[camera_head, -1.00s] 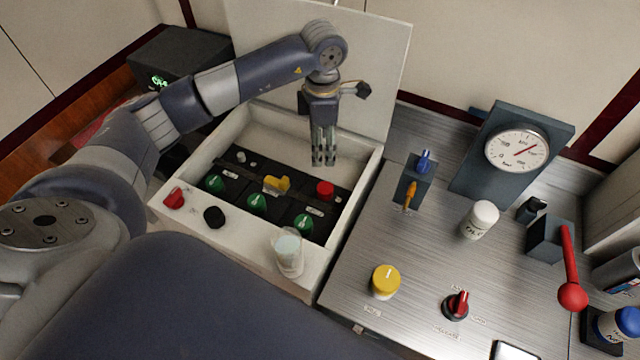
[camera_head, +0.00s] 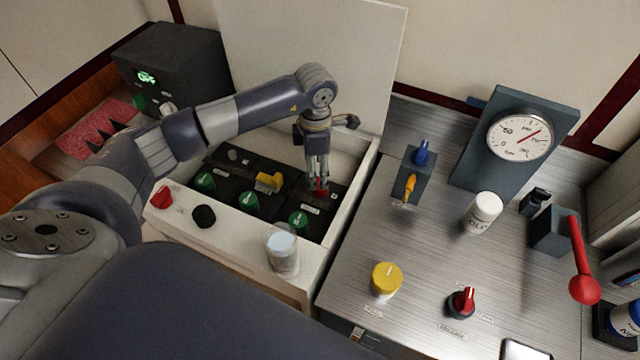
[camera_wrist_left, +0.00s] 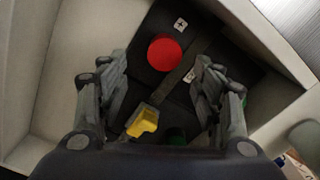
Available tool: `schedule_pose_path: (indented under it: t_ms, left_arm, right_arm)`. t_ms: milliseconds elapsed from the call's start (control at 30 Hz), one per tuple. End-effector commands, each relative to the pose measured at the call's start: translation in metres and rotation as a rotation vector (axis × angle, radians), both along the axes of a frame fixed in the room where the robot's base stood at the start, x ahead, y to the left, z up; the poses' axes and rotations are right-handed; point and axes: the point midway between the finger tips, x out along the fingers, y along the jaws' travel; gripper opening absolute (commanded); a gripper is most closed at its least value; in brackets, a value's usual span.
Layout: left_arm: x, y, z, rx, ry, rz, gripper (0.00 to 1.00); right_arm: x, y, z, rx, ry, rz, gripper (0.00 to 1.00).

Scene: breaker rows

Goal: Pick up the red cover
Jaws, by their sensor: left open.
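The red cover (camera_head: 321,184) is a small round cap on a black block inside the white box, at its right side. In the left wrist view the red cover (camera_wrist_left: 165,54) lies ahead between the fingers, nearer the left finger. My left gripper (camera_head: 318,180) is open and points down at the red cover, with its fingertips close to it in the head view. In the wrist view a gap shows on both sides of the cover between the fingers (camera_wrist_left: 160,85). Whether a finger touches it cannot be told. My right gripper is in neither view.
The white box (camera_head: 240,249) has raised walls and an upright lid behind. A yellow piece (camera_head: 268,181) and green knobs (camera_head: 249,201) sit near the red cover. A clear cup (camera_head: 283,250) stands on the front rim. A metal panel with several controls lies to the right.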

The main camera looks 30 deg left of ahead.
Motion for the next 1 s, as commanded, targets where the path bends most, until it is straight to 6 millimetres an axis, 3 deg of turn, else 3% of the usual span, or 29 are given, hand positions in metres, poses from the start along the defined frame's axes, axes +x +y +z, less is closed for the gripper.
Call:
schedule_pose_path:
  t_ms: [267,400,667,867,1000]
  left_arm:
    - [-0.007,-0.002,-0.03,-0.001,0.004,0.0,0.6]
    - [-0.005,-0.001,-0.048,0.001,0.003,0.001,0.6]
    - [-0.004,-0.001,-0.053,0.0,-0.001,-0.001,0.6]
    - [-0.004,-0.001,-0.053,0.001,-0.001,-0.001,0.19]
    - [-0.004,-0.001,-0.053,0.001,-0.001,0.0,0.16]
  right_arm:
    - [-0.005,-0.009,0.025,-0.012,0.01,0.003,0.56]
    - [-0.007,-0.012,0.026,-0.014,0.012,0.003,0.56]
    - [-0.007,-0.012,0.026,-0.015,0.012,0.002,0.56]
    - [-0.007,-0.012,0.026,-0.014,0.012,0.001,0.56]
    - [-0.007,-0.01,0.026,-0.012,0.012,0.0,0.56]
